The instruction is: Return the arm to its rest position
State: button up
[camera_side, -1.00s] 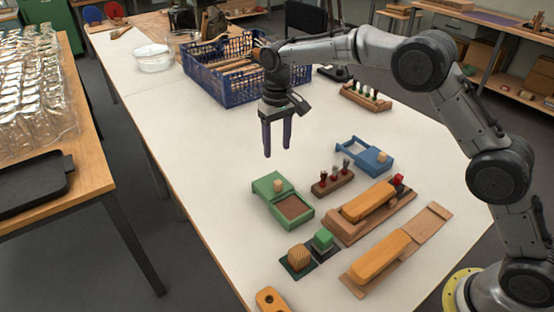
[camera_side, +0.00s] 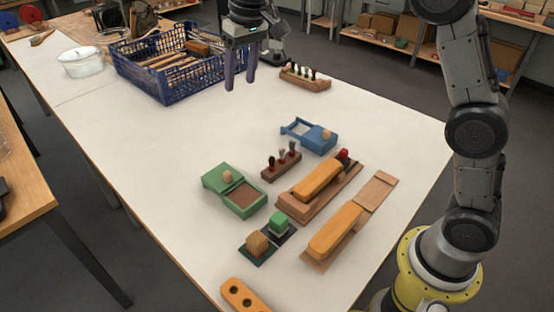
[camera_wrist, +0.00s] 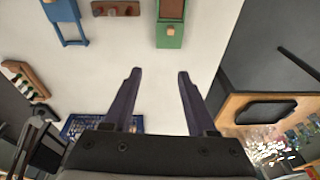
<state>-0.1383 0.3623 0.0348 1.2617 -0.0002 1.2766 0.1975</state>
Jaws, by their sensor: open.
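My gripper (camera_side: 240,78) is open and empty, with its two dark purple fingers pointing down. In the side view it hangs above the white table (camera_side: 150,130), right of the blue basket. In the wrist view the fingers (camera_wrist: 158,75) stand apart with only bare table between them. My arm rises on the right from a yellow base ring, and its upper part runs out of the top of the side view.
A blue basket (camera_side: 183,87) holds brushes and wooden pieces. A green box (camera_side: 235,190), a blue holder (camera_side: 310,136), tool racks (camera_side: 305,80), orange blocks (camera_side: 335,231) and a drilled orange piece (camera_side: 243,297) lie on the table. The table's middle is clear.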

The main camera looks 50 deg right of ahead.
jog(key=s+d+r+t, duration=0.1)
jog(key=s+d+r, duration=0.25)
jog(key=s, duration=0.65)
jog(key=s+d+r+t, duration=0.2)
jog(key=s+r, duration=0.2)
jog(key=s, duration=0.5)
jog(key=s+d+f, duration=0.1)
jog(key=s+f, duration=1.1)
jog(key=s, duration=0.2)
jog(key=shift+d+f+n, duration=0.15)
jog(key=shift+d+n, duration=0.05)
jog(key=shift+n, duration=0.1)
jog(key=shift+s, duration=0.1)
